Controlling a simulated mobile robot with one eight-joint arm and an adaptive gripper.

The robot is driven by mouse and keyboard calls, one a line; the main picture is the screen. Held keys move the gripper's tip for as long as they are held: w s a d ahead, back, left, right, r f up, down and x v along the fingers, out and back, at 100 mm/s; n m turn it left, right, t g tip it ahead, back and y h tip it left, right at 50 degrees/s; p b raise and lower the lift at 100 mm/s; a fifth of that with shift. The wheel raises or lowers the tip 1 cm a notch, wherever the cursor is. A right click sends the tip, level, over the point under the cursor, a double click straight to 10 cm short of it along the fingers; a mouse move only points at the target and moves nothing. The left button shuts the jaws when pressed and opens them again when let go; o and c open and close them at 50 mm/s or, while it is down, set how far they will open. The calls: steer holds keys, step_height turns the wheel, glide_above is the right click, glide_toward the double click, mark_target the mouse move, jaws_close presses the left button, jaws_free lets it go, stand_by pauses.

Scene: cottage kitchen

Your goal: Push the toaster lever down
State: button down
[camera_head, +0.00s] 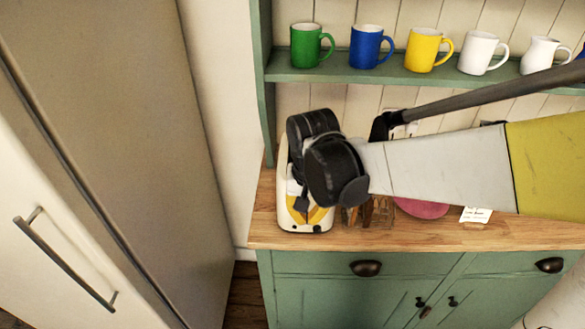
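The toaster (287,217) is cream-white with a yellow panel on its end. It stands at the left end of the wooden counter, and my arm covers much of its top. My gripper (302,204) is a small dark shape under my black wrist, close over the yellow panel. I cannot tell whether it touches the toaster or whether its fingers are open or shut. I cannot make out the toaster lever.
The wooden counter (400,238) holds a pink plate (421,208) and a white card (476,215). Above, a green shelf (350,74) carries several mugs, including a green mug (306,46). A large fridge (115,110) stands left. The counter's front edge is clear.

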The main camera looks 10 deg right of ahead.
step_height(320, 180, up, 10)
steer(key=s, duration=0.1)
steer(key=shift+f, duration=0.2)
steer(key=shift+a, duration=0.1)
